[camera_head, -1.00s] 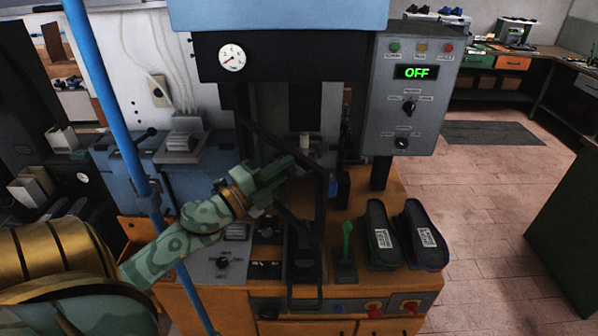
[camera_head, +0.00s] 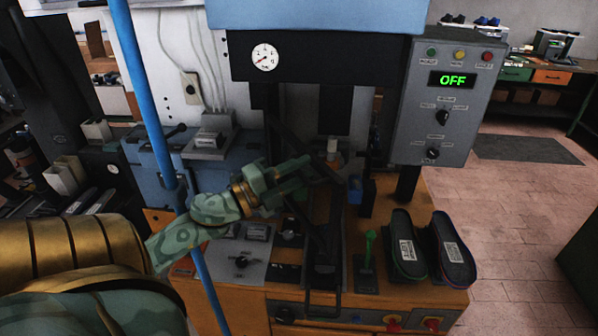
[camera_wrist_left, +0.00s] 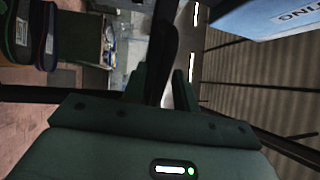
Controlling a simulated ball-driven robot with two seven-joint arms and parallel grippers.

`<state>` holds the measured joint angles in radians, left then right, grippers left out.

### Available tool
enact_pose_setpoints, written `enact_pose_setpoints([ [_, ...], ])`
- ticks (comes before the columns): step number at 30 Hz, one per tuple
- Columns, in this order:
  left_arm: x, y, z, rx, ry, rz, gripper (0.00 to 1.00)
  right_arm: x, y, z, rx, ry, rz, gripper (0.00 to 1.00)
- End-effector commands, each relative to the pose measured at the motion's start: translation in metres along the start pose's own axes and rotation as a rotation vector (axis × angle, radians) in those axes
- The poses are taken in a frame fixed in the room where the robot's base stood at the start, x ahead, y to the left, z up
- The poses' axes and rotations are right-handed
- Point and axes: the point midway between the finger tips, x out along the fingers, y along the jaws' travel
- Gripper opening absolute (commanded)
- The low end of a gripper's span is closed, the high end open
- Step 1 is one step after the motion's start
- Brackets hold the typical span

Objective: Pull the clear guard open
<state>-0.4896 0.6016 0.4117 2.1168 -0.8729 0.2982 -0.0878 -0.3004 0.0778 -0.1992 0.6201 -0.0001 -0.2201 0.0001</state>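The clear guard (camera_head: 340,250) is at the front of the press, and only its dark frame shows plainly; its clear panel is hard to make out. My left gripper (camera_head: 308,170) is at the upper part of this frame, left of its upright. In the left wrist view, a dark bar (camera_wrist_left: 168,45) runs between the two fingers of my left gripper (camera_wrist_left: 160,80). The bar lies close to the left finger, with a narrow gap at the right finger. My right gripper is not in view.
The control box (camera_head: 443,100) at the right reads OFF. Two dark soles (camera_head: 407,245) lie on the orange bench (camera_head: 425,300), right of a green-handled lever (camera_head: 368,250). A blue post (camera_head: 160,130) stands left, close to my left arm. Open floor lies to the right.

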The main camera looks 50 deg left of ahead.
Motion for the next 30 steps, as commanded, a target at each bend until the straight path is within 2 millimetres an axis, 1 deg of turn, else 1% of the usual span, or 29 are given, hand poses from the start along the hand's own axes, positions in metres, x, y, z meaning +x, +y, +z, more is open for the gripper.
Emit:
enact_pose_setpoints([
  [3, -0.001, 0.001, 0.0, -0.001, 0.0, 0.001, 0.3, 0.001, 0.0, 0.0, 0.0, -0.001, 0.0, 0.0],
  [5, -0.006, 0.002, 0.0, -0.002, -0.001, 0.002, 0.3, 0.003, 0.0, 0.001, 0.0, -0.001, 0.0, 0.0],
  [8, -0.021, 0.004, 0.0, -0.003, -0.003, 0.003, 0.3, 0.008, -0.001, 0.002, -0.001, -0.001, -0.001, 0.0],
  [12, -0.048, 0.005, 0.001, -0.002, -0.003, 0.004, 0.3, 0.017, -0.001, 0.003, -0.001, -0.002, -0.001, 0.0],
  [15, -0.063, 0.004, 0.001, -0.002, -0.002, 0.002, 0.3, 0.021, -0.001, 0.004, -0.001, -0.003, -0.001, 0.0],
  [17, -0.069, 0.003, 0.001, -0.002, -0.003, 0.002, 0.3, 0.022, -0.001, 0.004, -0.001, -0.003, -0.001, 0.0],
  [21, -0.075, 0.001, 0.001, -0.001, 0.0, 0.0, 0.3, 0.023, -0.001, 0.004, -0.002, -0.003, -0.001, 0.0],
  [26, -0.075, 0.0, 0.001, -0.001, 0.0, 0.0, 0.3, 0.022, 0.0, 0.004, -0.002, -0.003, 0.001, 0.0],
  [27, -0.075, 0.001, 0.001, -0.001, 0.0, 0.0, 0.24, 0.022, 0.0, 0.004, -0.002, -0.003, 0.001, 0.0],
  [29, -0.075, 0.003, 0.002, -0.007, -0.008, 0.001, 0.07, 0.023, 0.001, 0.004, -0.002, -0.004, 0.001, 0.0],
  [30, -0.075, 0.008, 0.004, -0.02, -0.028, 0.003, 0.0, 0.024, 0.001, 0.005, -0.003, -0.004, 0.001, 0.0],
])
